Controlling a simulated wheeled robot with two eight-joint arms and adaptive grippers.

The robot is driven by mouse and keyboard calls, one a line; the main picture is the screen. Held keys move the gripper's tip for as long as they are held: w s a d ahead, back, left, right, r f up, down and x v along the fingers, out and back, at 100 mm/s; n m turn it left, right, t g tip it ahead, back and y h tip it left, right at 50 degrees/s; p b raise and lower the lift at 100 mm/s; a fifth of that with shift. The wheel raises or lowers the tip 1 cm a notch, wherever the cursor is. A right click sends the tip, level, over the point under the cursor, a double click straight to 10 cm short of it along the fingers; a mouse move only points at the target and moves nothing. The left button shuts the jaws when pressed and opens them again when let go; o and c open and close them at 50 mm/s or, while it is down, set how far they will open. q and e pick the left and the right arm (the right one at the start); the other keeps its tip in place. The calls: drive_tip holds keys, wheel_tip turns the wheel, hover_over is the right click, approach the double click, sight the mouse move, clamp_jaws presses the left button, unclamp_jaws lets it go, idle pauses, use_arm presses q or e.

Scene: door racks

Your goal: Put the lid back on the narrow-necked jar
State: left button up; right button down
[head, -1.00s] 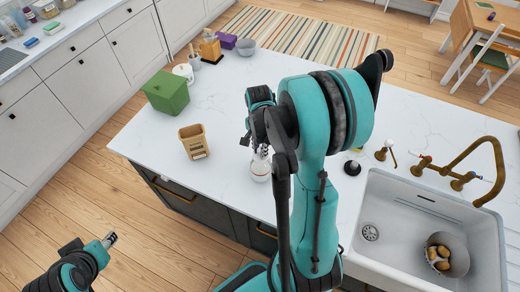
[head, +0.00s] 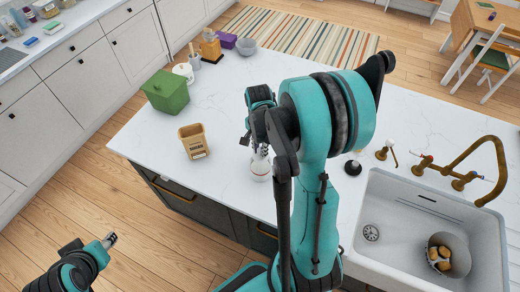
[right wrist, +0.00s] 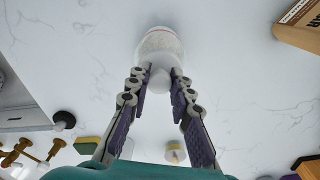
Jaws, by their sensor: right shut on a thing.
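The white jar (head: 258,173) stands upright on the white island top, partly hidden by my right arm in the head view. In the right wrist view the jar (right wrist: 160,42) is directly beyond the fingertips. My right gripper (right wrist: 158,78) is shut on the pale round knob of the lid (right wrist: 159,80). The lid lines up with the jar's top; whether it is fully seated cannot be told. In the head view the right gripper (head: 262,152) is above the jar. My left gripper (head: 110,240) is at the lower left, away from the island, and looks empty.
A tan box (head: 194,141) and a green box (head: 166,92) stand left of the jar. A black-based object (head: 353,167) is to its right, before the sink (head: 390,245) and brass tap (head: 475,160).

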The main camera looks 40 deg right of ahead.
idle(0.4)
drive_tip(key=c, duration=0.8)
unclamp_jaws()
drive_tip(key=shift+r, duration=0.1)
drive_tip(key=shift+r+p, duration=2.45)
drive_tip(key=shift+r, duration=1)
clamp_jaws()
drive_tip(key=shift+f, duration=0.3)
